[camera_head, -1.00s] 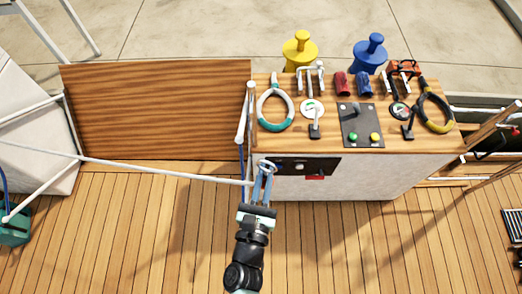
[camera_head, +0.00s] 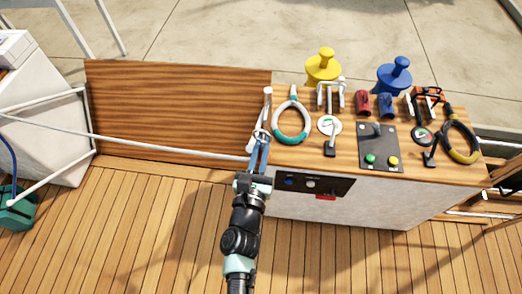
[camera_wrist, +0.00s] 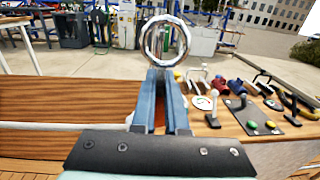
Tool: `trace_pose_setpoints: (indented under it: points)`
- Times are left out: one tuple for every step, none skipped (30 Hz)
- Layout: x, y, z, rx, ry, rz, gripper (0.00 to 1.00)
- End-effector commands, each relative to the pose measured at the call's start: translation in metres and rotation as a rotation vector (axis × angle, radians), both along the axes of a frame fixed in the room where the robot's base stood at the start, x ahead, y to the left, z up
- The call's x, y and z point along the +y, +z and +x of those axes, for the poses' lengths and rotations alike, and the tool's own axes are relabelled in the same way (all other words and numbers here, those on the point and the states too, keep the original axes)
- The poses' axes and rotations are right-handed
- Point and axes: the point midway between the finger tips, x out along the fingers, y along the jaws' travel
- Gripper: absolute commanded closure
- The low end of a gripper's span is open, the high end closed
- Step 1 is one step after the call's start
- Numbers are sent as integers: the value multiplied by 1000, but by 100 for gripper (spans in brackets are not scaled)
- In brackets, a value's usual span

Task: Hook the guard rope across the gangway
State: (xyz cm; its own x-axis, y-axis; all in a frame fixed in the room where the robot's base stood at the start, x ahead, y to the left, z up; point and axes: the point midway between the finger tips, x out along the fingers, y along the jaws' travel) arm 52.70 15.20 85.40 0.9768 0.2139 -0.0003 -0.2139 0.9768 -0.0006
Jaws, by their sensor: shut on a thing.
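The white guard rope (camera_head: 130,141) runs from the left side across the gangway, in front of the brown wooden board, to my gripper (camera_head: 260,140). My gripper's blue fingers are shut on a metal ring (camera_wrist: 148,41) at the rope's end. In the wrist view the ring stands upright above the fingertips (camera_wrist: 165,75), and the rope (camera_wrist: 50,125) comes in from the left. A short white post (camera_head: 266,104) stands at the left end of the console, right by the fingertips. I cannot tell whether the ring touches it. No hook is clearly visible.
The console (camera_head: 340,205) carries a teal-and-white ring handle (camera_head: 277,128), gauges, levers and a button panel (camera_head: 380,150) close on the right. A wooden board (camera_head: 180,110) stands behind the rope. The plank deck (camera_head: 130,220) at front left is clear.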

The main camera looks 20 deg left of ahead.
Motion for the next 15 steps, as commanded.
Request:
trace_pose_setpoints:
  points:
    - [1, 0, 4, -1, 0, 0, 100]
    - [2, 0, 5, -1, 0, 1, 100]
    - [2, 0, 8, -2, -1, 1, 100]
    - [3, -1, 9, -2, -1, 1, 100]
    - [3, -1, 11, -2, -1, 1, 100]
    - [3, -1, 14, -2, -1, 1, 100]
    - [4, -1, 15, -2, -2, 1, 100]
    - [5, -2, 17, -2, -2, 1, 100]
    - [5, -2, 19, -2, -1, 1, 100]
    - [6, -2, 21, -2, -1, 1, 100]
    - [6, -2, 23, -2, -1, 1, 100]
    - [7, -2, 25, -2, -1, 1, 100]
    - [8, -3, 27, -1, -1, 1, 100]
    - [8, -3, 28, -1, 0, 0, 100]
    - [9, -3, 30, -1, 0, 0, 100]
